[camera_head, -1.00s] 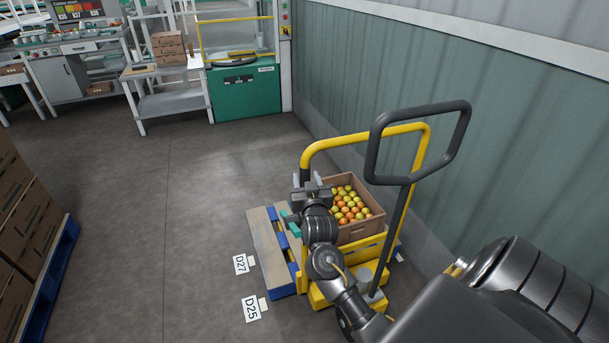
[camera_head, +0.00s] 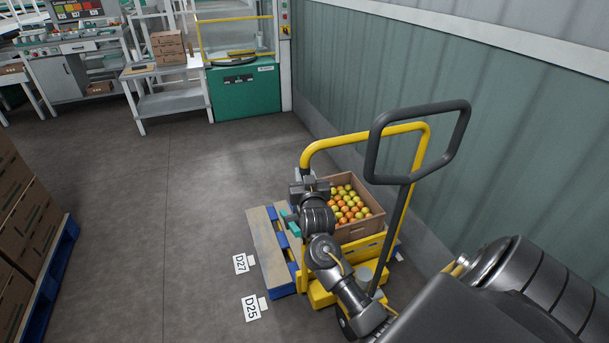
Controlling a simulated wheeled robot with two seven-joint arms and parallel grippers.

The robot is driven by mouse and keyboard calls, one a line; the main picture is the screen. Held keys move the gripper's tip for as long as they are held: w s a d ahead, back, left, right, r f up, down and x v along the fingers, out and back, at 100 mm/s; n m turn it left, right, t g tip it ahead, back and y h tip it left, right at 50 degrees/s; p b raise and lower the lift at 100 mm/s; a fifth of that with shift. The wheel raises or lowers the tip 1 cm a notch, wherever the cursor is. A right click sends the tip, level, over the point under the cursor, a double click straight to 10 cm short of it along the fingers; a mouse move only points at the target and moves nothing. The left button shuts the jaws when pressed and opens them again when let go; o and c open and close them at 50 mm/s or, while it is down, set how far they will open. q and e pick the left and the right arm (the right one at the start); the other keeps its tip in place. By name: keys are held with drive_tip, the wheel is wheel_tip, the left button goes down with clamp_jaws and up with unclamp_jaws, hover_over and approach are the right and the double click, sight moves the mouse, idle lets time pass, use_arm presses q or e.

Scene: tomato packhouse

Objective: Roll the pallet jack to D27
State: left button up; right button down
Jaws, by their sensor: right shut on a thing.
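The yellow pallet jack (camera_head: 420,150) stands at the right by the wall, with a dark loop handle (camera_head: 373,150). Its forks are at a blue pallet with pale boards (camera_head: 262,245). A cardboard crate (camera_head: 362,230) of red and yellow tomatoes (camera_head: 348,203) stands there. My right gripper (camera_head: 308,182) is shut at the left upright of the jack's yellow bar; my wrist partly hides the contact. The floor label D27 (camera_head: 240,264) lies just left of the pallet, with label D25 (camera_head: 250,308) nearer me. My left gripper is out of view.
A green corrugated wall (camera_head: 520,140) runs close along the right of the jack. Stacked cartons (camera_head: 25,210) on a blue pallet stand at the left. A green machine (camera_head: 245,92) and a white table (camera_head: 170,102) are at the back. The middle floor is clear.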

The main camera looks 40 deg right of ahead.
drive_tip(key=shift+w+d+r, duration=0.25)
drive_tip(key=shift+w+r, duration=0.1)
drive_tip(key=shift+w, duration=0.25)
drive_tip(key=shift+w+d, duration=0.1)
drive_tip(key=shift+w, duration=0.2)
drive_tip(key=shift+w+f, duration=0.3)
drive_tip(key=shift+w, duration=0.05)
drive_tip(key=shift+w+d+f, duration=0.1)
drive_tip(key=shift+w+f, duration=0.1)
drive_tip(key=shift+f, duration=0.05)
drive_tip(key=c, duration=1.5)
unclamp_jaws()
drive_tip(key=shift+c, duration=0.2)
drive_tip(key=shift+o, duration=1.2)
drive_tip(key=shift+s+r, duration=0.2)
drive_tip(key=shift+s, duration=0.05)
drive_tip(key=shift+o, duration=0.5)
drive_tip(key=shift+s+r, duration=0.15)
drive_tip(key=shift+s, duration=0.05)
drive_tip(key=shift+w, duration=0.1)
drive_tip(key=shift+s+a+f, duration=0.25)
drive_tip(key=shift+s+a, duration=0.05)
drive_tip(key=shift+s, duration=0.05)
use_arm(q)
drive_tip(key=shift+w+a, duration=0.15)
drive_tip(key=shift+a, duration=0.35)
use_arm(e)
drive_tip(key=v, duration=1)
